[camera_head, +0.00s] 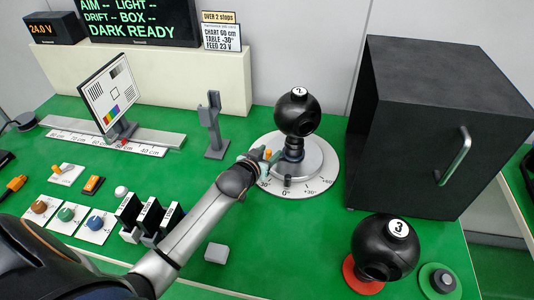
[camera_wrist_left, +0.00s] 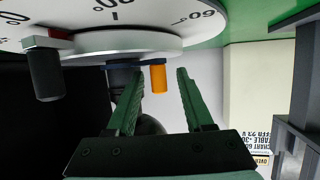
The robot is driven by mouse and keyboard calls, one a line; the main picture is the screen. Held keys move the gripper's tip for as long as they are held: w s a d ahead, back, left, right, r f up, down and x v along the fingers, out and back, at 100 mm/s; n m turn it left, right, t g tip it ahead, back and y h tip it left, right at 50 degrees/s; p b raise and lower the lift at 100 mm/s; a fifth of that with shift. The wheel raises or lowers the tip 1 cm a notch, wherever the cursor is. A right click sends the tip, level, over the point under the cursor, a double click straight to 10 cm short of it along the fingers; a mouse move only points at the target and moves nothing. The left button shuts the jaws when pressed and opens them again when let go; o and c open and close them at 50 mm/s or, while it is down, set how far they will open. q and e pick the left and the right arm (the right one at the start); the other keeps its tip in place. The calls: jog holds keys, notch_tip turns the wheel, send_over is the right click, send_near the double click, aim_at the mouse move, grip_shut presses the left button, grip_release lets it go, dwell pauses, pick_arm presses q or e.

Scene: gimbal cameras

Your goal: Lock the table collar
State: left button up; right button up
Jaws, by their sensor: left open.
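The round turntable (camera_head: 315,181) carries a degree scale and a black camera ball marked 2 (camera_head: 297,112) on a short stem. A dark blue collar (camera_wrist_left: 147,62) with an orange lever (camera_wrist_left: 158,78) sits at the foot of that stem. My left gripper (camera_head: 262,158) is at the turntable's left side. In the left wrist view my left gripper (camera_wrist_left: 156,76) is open, with the orange lever showing between its fingertips; contact cannot be told. A black peg (camera_wrist_left: 45,72) with red at its base stands on the turntable. My right gripper is out of view.
A black box (camera_head: 410,130) with a silver handle stands right of the turntable. A black ball marked 3 (camera_head: 384,250) sits on a red base in front. A grey post (camera_head: 212,125) stands behind my left arm. Black upright cards (camera_head: 148,217) stand beside the forearm.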

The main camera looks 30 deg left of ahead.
pick_arm(q)
jog(key=a+p+v, duration=0.1)
jog(key=v, duration=1.1)
jog(key=shift+s+d, duration=0.3)
jog(key=shift+d, duration=0.2)
